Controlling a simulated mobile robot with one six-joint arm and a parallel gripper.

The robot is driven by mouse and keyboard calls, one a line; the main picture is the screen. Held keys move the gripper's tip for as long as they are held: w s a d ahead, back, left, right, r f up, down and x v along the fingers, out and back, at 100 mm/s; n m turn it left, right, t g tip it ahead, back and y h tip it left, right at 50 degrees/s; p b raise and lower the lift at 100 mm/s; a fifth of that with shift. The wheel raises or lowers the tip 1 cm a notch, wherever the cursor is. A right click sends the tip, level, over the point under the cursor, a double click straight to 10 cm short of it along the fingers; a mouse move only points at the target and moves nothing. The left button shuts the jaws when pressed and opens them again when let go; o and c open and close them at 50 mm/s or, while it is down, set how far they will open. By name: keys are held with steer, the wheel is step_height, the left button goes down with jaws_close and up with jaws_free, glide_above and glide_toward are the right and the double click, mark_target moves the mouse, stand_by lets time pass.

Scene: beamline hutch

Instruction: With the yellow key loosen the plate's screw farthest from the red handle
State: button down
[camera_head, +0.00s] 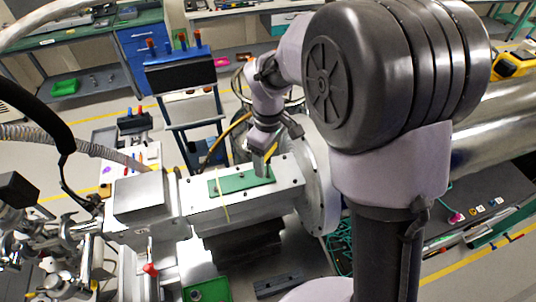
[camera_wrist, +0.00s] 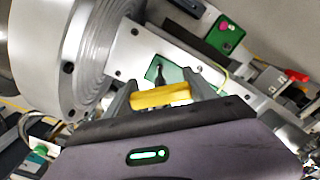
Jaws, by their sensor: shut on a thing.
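My gripper (camera_head: 264,163) is shut on the yellow key (camera_wrist: 160,96), whose yellow grip lies crosswise between the fingers in the wrist view. The key's dark shaft (camera_wrist: 158,73) points to the green plate (camera_wrist: 178,74). In the head view the plate (camera_head: 232,184) lies on top of a pale metal block, and my gripper is over its right end. Small dark screws show on the plate, but the one under the key is hidden. I cannot tell whether the tip sits in a screw. The red handle (camera_head: 151,269) is at the lower left, away from the key.
A round metal flange (camera_head: 318,185) stands close to the right of the plate. A thin yellow wire (camera_head: 225,206) crosses the plate's left part. A metal box (camera_head: 141,194) stands left of the block. A rack of tools (camera_head: 180,72) stands behind.

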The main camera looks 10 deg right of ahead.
steer(key=shift+r+n+p, duration=0.3)
steer(key=shift+n+p, duration=0.05)
steer(key=shift+n, duration=0.45)
steer(key=shift+f+n, duration=0.25)
steer(key=shift+n, duration=0.25)
steer(key=shift+r+n+p, duration=0.25)
steer(key=shift+n+p, duration=0.45)
steer(key=shift+n, duration=0.1)
steer(key=shift+n+p, duration=0.35)
steer(key=shift+n, duration=0.45)
steer(key=shift+f+n, duration=0.2)
steer(key=shift+n, duration=0.2)
